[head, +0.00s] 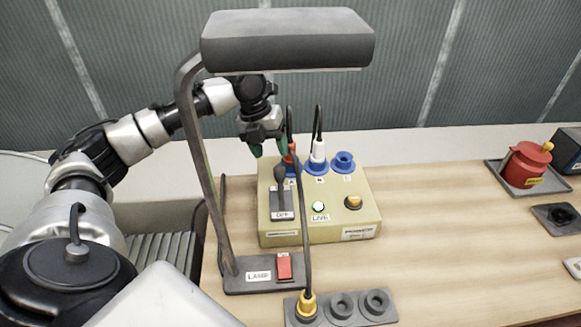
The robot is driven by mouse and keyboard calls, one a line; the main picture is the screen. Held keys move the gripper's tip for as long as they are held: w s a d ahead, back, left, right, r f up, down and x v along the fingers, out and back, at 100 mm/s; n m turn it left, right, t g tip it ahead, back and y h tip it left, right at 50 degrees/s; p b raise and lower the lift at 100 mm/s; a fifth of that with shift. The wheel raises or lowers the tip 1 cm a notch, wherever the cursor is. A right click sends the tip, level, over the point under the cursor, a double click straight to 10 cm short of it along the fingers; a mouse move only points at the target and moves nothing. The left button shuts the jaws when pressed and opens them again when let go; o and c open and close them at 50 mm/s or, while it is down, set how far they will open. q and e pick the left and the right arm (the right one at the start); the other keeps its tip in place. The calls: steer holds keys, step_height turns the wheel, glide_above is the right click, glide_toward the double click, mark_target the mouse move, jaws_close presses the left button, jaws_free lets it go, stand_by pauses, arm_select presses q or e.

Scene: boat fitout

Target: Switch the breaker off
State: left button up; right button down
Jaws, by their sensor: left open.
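The breaker is a dark lever (280,176) on a grey plate at the left of a yellow power box (350,210). Its knob stands up toward the far end of the plate, away from the OFF label (283,215) at the near end. A green lamp marked LIVE (318,207) looks lit. My left gripper (270,150) is open, with green fingertips, just above and behind the knob. Whether it touches the lever I cannot tell. My right gripper is not in view.
A desk lamp (288,42) arches over the box, its post left of the lever. Cables rise from plugs in the blue sockets (343,160). A lamp switch (284,266) and socket strip (340,306) lie in front. A red pot (526,165) stands right; the table between is clear.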

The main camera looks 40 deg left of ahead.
mark_target(279, 170)
arm_select(q)
steer(key=x, duration=0.3)
steer(key=p+x, duration=0.1)
steer(key=shift+s+d+f, duration=0.15)
steer(key=shift+s+f, duration=0.05)
steer(key=shift+f, duration=0.25)
steer(key=x, duration=0.3)
steer(key=shift+w+f+p, duration=0.3)
steer(key=shift+f, duration=0.05)
steer(key=shift+d+f, duration=0.1)
steer(key=shift+f, duration=0.25)
steer(key=shift+c, duration=0.2)
jaws_close()
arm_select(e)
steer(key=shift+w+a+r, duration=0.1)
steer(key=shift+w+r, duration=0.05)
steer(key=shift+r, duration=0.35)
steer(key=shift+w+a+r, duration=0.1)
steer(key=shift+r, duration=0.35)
